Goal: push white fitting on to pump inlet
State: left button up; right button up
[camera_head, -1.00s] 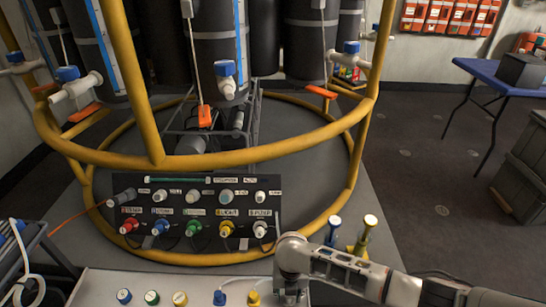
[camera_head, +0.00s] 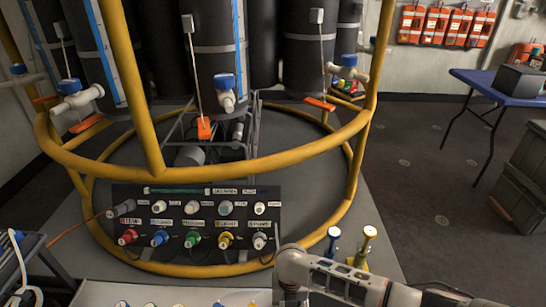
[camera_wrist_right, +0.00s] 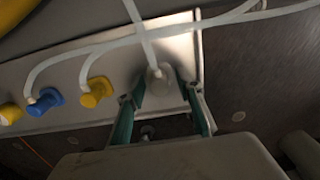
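The white fitting (camera_wrist_right: 160,77), with a white hose running up from it, stands on a pale bench top in the right wrist view. My right gripper (camera_wrist_right: 161,90) is open, its two teal-padded fingers on either side of the fitting. A narrow gap seems to remain at each side. In the head view my right forearm covers this spot and the gripper is out of sight. A dark panel (camera_head: 150,251) carries labelled coloured ports. The white port (camera_head: 260,240), lower right, has a label that seems to read "PUMP"; whether it is the inlet I cannot tell. My left gripper is not in view.
A blue fitting (camera_wrist_right: 45,100) and a yellow fitting (camera_wrist_right: 97,92) with hoses stand left of the white one on the bench (camera_wrist_right: 192,45). A yellow ring frame (camera_head: 215,167) crosses above the panel. A blue table (camera_head: 515,88) and dark crates (camera_head: 530,180) are at right.

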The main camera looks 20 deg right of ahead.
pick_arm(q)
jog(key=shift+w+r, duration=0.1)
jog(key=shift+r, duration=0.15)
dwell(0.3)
pick_arm(e)
jog(key=shift+c, duration=0.2)
grip_shut()
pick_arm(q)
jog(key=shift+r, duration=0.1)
pick_arm(e)
jog(key=shift+r, duration=0.1)
jog(key=shift+w+r+p, duration=0.1)
jog(key=shift+r+p, duration=0.5)
jog(key=shift+r, duration=0.1)
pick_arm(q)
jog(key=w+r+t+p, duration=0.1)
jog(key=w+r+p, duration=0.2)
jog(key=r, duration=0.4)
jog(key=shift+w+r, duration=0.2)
pick_arm(e)
jog(key=shift+r, duration=2.25)
